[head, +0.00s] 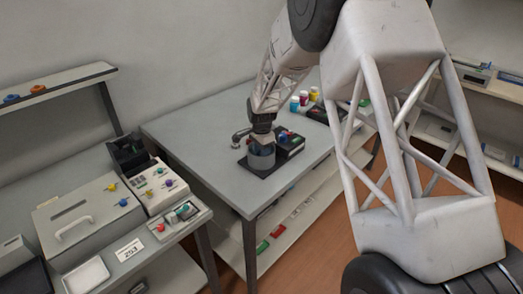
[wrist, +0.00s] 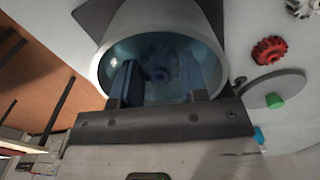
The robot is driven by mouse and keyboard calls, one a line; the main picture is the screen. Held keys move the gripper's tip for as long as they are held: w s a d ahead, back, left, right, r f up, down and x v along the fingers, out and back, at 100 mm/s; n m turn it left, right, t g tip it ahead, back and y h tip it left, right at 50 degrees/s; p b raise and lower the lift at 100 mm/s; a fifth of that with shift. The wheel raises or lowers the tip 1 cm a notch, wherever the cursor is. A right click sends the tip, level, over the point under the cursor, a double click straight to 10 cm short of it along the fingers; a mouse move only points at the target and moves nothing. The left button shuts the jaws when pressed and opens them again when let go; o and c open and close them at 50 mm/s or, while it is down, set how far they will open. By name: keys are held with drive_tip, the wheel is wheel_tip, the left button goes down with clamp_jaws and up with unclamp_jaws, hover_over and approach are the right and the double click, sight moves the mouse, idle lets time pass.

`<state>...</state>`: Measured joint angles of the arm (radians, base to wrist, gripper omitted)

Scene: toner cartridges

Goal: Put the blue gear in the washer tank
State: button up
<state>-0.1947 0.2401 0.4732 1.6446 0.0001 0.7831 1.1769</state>
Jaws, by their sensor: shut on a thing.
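The washer tank (head: 262,160) is a bluish round vessel on a dark base on the grey table. In the wrist view, its pale rim (wrist: 97,75) surrounds my fingers, with a dim blue interior. My gripper (wrist: 158,82) points down into the tank, both fingers inside the mouth. The blue gear (wrist: 159,73) shows as a dark blue shape between the fingers, dim and partly hidden. My gripper is shut on it. Whether the gear touches the tank floor cannot be told. In the head view my gripper's tips are hidden by the tank.
A red gear (wrist: 269,50) and a white gear (wrist: 302,8) lie beside the tank. A grey disc with a green knob (wrist: 274,100) is close on the right. Coloured bottles (head: 304,99) stand farther back. The table's left part is clear.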

drive_tip(key=shift+f, duration=0.5)
idle(1.3)
drive_tip(key=o, duration=1)
drive_tip(key=shift+r, duration=0.1)
drive_tip(key=shift+r, duration=4.05)
